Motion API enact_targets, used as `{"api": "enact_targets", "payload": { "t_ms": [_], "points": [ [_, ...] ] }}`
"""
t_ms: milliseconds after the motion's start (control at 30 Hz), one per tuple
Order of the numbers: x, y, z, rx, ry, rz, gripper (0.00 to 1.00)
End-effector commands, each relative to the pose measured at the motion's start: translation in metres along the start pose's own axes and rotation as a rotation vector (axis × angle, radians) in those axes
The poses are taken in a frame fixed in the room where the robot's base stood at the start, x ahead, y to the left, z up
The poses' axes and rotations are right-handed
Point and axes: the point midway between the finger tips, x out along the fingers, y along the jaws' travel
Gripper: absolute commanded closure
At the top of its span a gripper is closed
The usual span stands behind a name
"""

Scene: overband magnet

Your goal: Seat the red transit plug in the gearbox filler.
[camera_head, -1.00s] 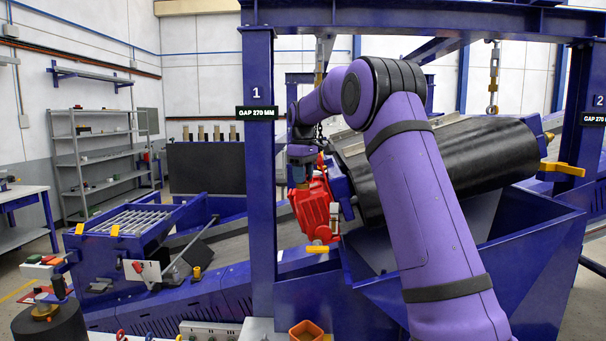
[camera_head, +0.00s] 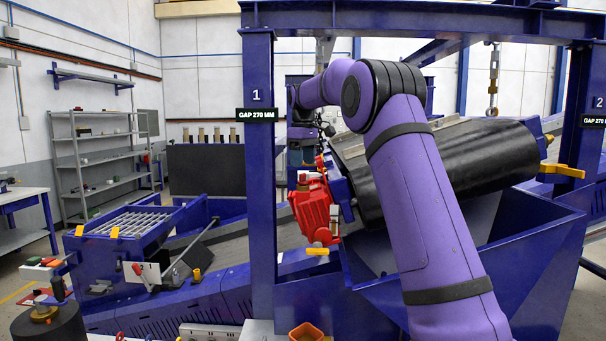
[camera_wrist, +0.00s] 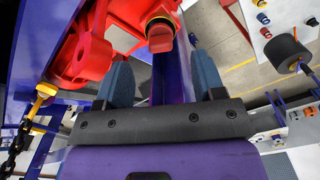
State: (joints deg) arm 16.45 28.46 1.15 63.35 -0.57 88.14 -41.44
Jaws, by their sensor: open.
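The red gearbox (camera_head: 313,212) hangs on the end of the black drum, and its red housing also fills the upper left of the wrist view (camera_wrist: 85,52). The red transit plug (camera_wrist: 160,38) stands at the gearbox's filler, with a dark and yellow ring around its base. In the head view the plug (camera_head: 303,177) is a small red knob on top of the gearbox. I cannot tell how deep it sits. My gripper (camera_wrist: 161,72) is open, with its two blue fingers apart and nothing between them. In the head view my gripper (camera_head: 301,157) is just above the plug, clear of it.
A blue post (camera_head: 260,190) stands close left of the gearbox. The black drum (camera_head: 440,170) and blue hopper (camera_head: 510,255) lie to the right. An orange bin (camera_head: 306,331) is at the bottom. A chain (camera_wrist: 18,140) hangs at the wrist view's left.

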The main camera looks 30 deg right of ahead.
Motion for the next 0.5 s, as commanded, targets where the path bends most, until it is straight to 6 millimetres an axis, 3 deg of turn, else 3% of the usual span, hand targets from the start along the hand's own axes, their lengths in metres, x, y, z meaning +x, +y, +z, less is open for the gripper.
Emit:
{"api": "enact_targets", "payload": {
  "t_ms": [200,500],
  "points": [
    [-0.035,0.001,-0.001,0.0,0.002,0.001,0.37],
    [-0.05,0.0,0.0,0.0,-0.001,-0.001,0.37]
  ]
}}
